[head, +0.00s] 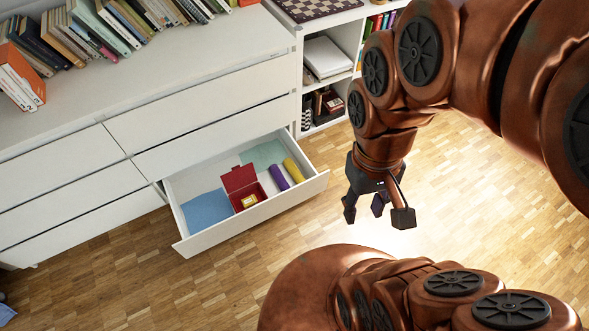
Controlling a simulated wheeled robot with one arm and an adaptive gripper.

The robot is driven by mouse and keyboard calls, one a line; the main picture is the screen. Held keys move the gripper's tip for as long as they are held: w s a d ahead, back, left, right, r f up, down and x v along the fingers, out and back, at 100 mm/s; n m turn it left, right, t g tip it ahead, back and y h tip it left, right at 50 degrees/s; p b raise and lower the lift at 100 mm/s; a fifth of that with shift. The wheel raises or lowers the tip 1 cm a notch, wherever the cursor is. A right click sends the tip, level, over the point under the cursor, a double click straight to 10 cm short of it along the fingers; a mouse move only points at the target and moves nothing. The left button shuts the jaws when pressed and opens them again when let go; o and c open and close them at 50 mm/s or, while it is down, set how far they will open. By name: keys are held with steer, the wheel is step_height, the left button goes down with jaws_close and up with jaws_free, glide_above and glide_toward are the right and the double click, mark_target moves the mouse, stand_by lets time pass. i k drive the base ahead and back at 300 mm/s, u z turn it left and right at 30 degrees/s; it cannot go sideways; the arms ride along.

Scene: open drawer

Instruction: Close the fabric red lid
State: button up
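A small red fabric box (247,199) sits in the open bottom drawer (250,225) of the white dresser. Its red lid (239,177) stands raised at the back edge of the box, so the box is open. A yellow item (249,201) shows inside it. My gripper (379,215) is to the right of the drawer, outside it and apart from the box. It points down with its dark fingers spread, and nothing shows between them.
A blue cloth (207,210) lies left of the box in the drawer. A purple roll (279,177) and a yellow roll (293,170) lie to its right, near a pale green cloth (263,154). A white shelf (340,30) stands behind. Wooden floor (440,185) is clear on the right.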

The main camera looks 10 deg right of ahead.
mark_target(239, 178)
steer(key=u, duration=0.75)
steer(key=i, duration=0.85)
steer(key=u, duration=0.5)
